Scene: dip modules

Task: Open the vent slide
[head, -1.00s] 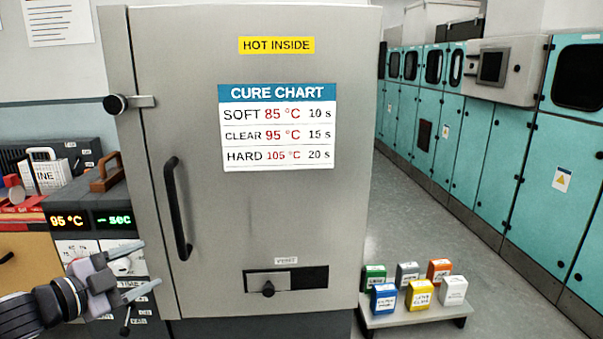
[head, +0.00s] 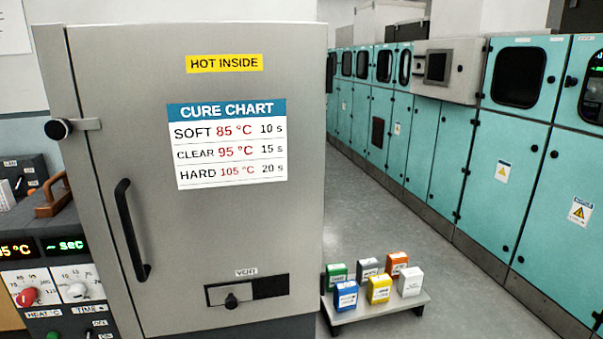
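The vent slide (head: 230,293) is a light metal plate in a dark slot low on the grey oven door (head: 200,230), under a small label reading VENT. The plate covers the left part of the slot, and the right part (head: 270,286) shows dark. Neither of my grippers is in the head view now.
A black door handle (head: 127,230) stands left of the vent. A control panel with dials (head: 52,288) is at the lower left. A low stand (head: 350,317) with several coloured boxes stands right of the oven. Teal cabinets (head: 490,165) line the right; the floor between is clear.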

